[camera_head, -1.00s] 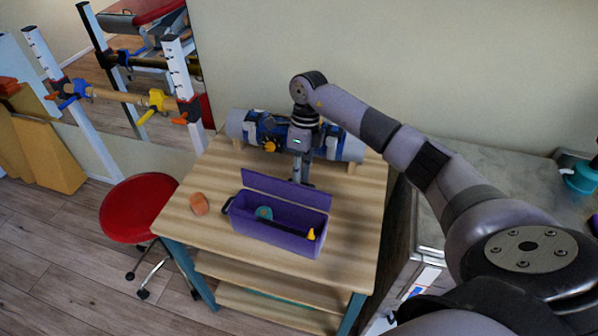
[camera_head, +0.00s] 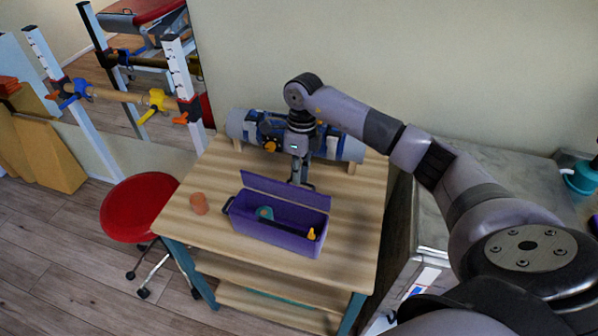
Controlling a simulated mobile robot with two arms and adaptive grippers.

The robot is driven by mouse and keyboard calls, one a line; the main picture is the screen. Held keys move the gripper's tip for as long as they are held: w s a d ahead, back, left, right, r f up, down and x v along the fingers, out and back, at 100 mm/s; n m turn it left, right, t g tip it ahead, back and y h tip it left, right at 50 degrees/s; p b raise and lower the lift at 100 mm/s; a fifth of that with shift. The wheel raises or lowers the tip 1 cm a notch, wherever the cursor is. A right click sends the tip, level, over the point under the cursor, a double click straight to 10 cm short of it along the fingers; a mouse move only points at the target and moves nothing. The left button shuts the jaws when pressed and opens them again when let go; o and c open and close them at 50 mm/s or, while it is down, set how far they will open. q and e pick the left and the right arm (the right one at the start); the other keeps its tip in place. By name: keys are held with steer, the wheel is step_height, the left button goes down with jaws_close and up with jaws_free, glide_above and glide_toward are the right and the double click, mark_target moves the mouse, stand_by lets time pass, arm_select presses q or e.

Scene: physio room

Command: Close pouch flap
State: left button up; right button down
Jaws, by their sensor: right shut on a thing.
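The purple pouch (camera_head: 275,235) is box-shaped and sits on the wooden table. Its purple flap (camera_head: 285,190) stands raised along the far edge, so the pouch is open. Inside show a teal round thing (camera_head: 265,212) and a small yellow thing (camera_head: 311,234). My right gripper (camera_head: 298,182) points down just behind the flap's far side, and its fingertips are partly hidden by the flap. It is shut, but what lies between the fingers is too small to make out. My left gripper is not in view.
A blue-grey roll (camera_head: 343,145) lies on supports at the back. A red stool (camera_head: 140,207) is at left, a grey-topped cabinet (camera_head: 440,200) at right.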

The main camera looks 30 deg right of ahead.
mark_target(287, 186)
steer(key=shift+t+h, duration=0.5)
steer(key=shift+h, duration=0.3)
steer(key=shift+s+a+r+b, duration=0.15)
steer(key=shift+s+a+b, duration=0.45)
steer(key=shift+s+a, duration=0.35)
steer(key=shift+s+a+r+b, duration=0.15)
steer(key=shift+s+a+b, duration=0.45)
steer(key=shift+a, duration=0.5)
steer(key=c, duration=2.3)
jaws_free()
steer(key=shift+s+a+r, duration=0.1)
steer(key=shift+r, duration=0.05)
steer(key=o, duration=0.3)
steer(key=shift+w, duration=0.25)
